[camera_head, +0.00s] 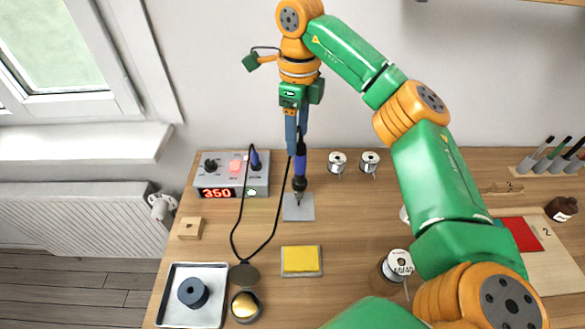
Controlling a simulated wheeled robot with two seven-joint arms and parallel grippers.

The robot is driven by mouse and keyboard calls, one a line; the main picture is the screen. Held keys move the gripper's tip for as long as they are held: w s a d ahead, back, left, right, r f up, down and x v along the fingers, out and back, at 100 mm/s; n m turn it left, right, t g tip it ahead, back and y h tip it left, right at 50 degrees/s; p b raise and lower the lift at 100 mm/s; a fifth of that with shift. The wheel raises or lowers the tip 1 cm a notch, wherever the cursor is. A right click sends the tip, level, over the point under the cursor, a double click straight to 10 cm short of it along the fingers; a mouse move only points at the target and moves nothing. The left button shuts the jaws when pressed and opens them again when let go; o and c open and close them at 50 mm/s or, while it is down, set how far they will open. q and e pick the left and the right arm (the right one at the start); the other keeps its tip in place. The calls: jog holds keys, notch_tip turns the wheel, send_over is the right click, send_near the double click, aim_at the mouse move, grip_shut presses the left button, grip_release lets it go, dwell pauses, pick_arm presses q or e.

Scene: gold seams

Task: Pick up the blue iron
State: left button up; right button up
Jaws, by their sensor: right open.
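The blue iron (300,166) stands about upright, point down, over a small grey plate (305,213). A black cord runs by it. My right gripper (297,150) points down from above with its blue fingers at the top of the iron's handle. The fingers are open, and one shows left of the handle. The fingers and handle are similar in colour, so I cannot tell whether they touch. My left gripper is out of view.
A station (232,172) reading 350 stands left of the iron. A yellow sponge (300,259), a brass-coloured tip cleaner (245,305) and a metal tray (187,267) lie in front. Solder spools (337,161) stand behind. My right arm covers the table's right middle.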

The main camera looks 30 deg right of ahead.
aim_at(300, 162)
jog(key=shift+s+d+f+b, duration=0.1)
jog(key=shift+s+f+b, duration=0.15)
jog(key=shift+f, duration=0.45)
notch_tip(300, 162, down, 7)
jog(key=shift+s+d+r+p, duration=0.1)
jog(key=shift+s+r+p, duration=0.1)
jog(key=shift+p, duration=0.55)
grip_shut()
